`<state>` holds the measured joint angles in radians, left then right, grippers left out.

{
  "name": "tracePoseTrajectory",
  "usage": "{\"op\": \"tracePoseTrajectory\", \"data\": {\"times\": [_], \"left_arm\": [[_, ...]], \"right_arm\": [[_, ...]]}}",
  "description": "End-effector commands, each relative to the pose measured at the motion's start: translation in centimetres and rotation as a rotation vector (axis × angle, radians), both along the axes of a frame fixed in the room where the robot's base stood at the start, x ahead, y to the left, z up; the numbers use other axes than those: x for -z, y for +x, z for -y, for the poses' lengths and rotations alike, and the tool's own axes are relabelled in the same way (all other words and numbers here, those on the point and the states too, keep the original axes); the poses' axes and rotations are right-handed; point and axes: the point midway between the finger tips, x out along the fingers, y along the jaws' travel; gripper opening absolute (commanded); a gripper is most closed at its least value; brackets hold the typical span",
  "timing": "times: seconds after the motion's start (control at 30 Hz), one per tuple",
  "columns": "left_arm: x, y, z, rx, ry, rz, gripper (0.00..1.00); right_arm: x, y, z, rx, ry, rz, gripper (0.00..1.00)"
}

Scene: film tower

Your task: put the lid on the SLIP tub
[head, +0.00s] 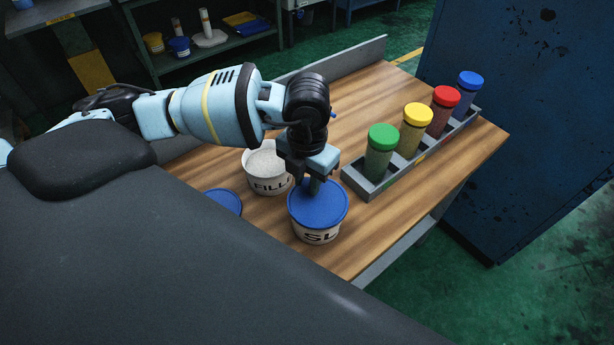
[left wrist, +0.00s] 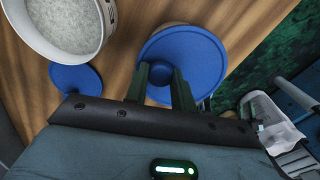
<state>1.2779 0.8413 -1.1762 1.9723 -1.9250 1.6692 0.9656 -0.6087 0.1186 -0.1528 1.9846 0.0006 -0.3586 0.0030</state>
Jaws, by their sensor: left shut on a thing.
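The SLIP tub (head: 317,237) is a pale tub near the table's front edge; only the letters "SL" show on it. A round blue lid (head: 325,208) is over its mouth and hides the opening. My left gripper (head: 314,186) points down and is shut on the lid's knob. In the left wrist view the fingers (left wrist: 163,88) reach over the blue lid (left wrist: 200,58), and a tan edge shows past its far side. I cannot tell if the lid rests on the rim or is slightly above it. My right gripper is not in view.
A second blue lid (head: 228,198) lies on the wooden table (head: 370,235), left of the tub. An open tub marked "FILL" (head: 258,160) with pale grains stands behind. A grey rack (head: 364,187) holds jars with green, yellow, red and blue caps. A blue cabinet (head: 510,150) stands right.

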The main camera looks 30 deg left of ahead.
Motion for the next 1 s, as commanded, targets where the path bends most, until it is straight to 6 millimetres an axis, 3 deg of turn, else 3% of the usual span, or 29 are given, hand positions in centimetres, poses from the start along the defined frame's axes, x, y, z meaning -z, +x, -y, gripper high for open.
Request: {"op": "tracePoseTrajectory", "data": {"times": [1.0], "left_arm": [[0.06,0.06,-0.02,-0.001,0.0,0.002,0.04]], "right_arm": [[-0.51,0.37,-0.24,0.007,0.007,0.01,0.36]]}}
